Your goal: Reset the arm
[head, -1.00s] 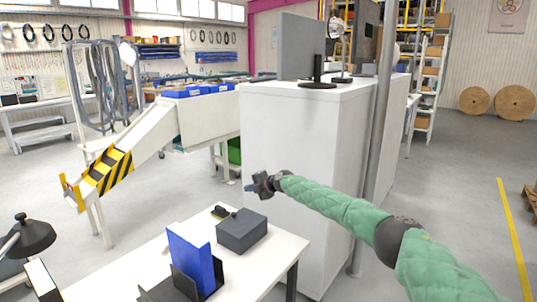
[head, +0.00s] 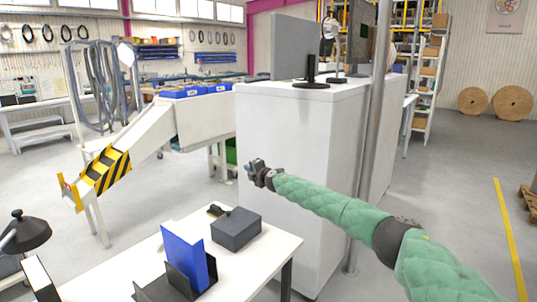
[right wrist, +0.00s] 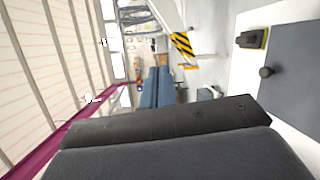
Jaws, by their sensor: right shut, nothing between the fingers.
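My right arm, in a green quilted sleeve, reaches in from the lower right in the head view. Its dark gripper (head: 250,169) is in the air in front of the white cabinet, above and beyond the small table. The gripper's two blue-grey fingers also show in the right wrist view (right wrist: 157,87); they lie together with nothing between them. My left gripper is in neither view.
A white table (head: 140,262) in front bears a dark grey box (head: 236,230), a blue binder (head: 184,252) in a black holder and a small black-and-yellow item (head: 215,210). The tall white cabinet (head: 290,190) and a grey pole (head: 370,150) stand close to my right arm. Open floor lies at right.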

